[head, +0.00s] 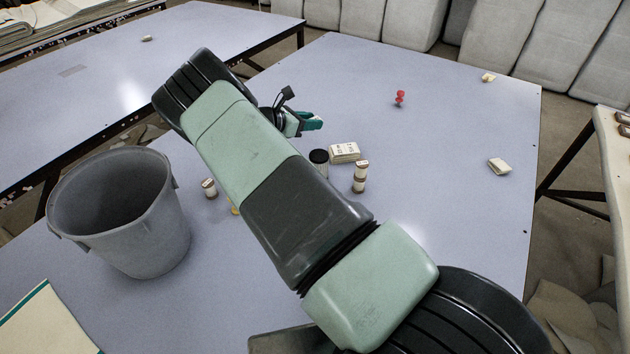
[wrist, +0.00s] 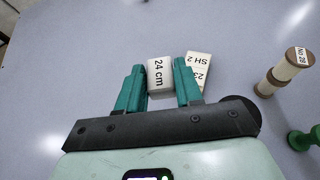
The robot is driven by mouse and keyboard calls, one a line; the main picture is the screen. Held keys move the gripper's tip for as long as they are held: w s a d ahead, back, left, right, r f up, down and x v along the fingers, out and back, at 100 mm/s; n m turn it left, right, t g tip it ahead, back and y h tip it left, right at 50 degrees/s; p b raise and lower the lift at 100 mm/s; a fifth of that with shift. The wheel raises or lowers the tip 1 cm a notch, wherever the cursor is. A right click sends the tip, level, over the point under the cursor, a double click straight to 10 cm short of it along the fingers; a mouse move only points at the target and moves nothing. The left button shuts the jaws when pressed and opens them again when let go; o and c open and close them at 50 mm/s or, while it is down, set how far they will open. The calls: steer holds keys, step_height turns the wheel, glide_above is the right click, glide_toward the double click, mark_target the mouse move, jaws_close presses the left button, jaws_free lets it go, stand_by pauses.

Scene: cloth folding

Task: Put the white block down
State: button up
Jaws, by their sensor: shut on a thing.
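A white block marked "24 cm" (wrist: 160,74) sits between the two teal fingers of my gripper (wrist: 160,84) in the wrist view. My gripper is shut on it. In the head view the gripper (head: 309,121) shows beyond my arm, above the back half of the table, and I cannot make out the held block there. A second white block (wrist: 199,68) with printed marks lies just right of the right finger in the wrist view. A printed white block also lies on the table in the head view (head: 344,152). I cannot tell how high the held block is.
Stacked spools (head: 360,177) and a black-lidded jar (head: 318,162) stand near the gripper. A lone spool (head: 209,188) and a grey bin (head: 120,215) are left. A red pin-like piece (head: 399,97) and small blocks (head: 499,165) lie right. The table (head: 450,125) between them is clear.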

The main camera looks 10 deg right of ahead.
step_height(320, 180, down, 11)
steer(key=shift+s+f, duration=0.15)
steer(key=shift+f, duration=0.05)
stand_by(0.3)
steer(key=shift+f, duration=0.1)
steer(key=o, duration=1)
